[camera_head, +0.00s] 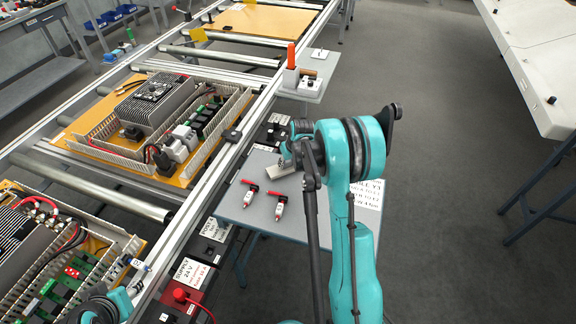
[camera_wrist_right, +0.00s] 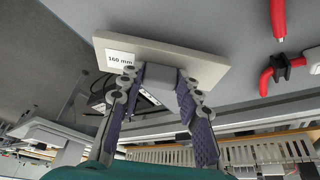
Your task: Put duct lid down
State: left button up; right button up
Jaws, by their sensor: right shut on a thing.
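The duct lid (camera_wrist_right: 185,60), a short pale grey piece with a white "160 mm" label, is between the fingertips of my right gripper (camera_wrist_right: 158,82) in the right wrist view. The gripper is shut on a grey block-like part of it. In the head view the lid (camera_head: 281,170) shows at the right gripper (camera_head: 297,160), over the grey side table (camera_head: 245,208). I cannot tell whether it touches the table. Part of my left arm shows at the bottom left; its gripper is out of view.
Two red-handled tools (camera_head: 250,193) (camera_head: 279,206) lie on the side table, left of and in front of the lid. A printed sheet (camera_head: 368,194) lies at its right. The conveyor rail (camera_head: 205,190) borders the table on the left, with a wooden board (camera_head: 180,180) of ducts beyond.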

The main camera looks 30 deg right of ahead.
jog(key=shift+f+b, duration=0.3)
jog(key=shift+f, duration=0.2)
jog(key=o, duration=1)
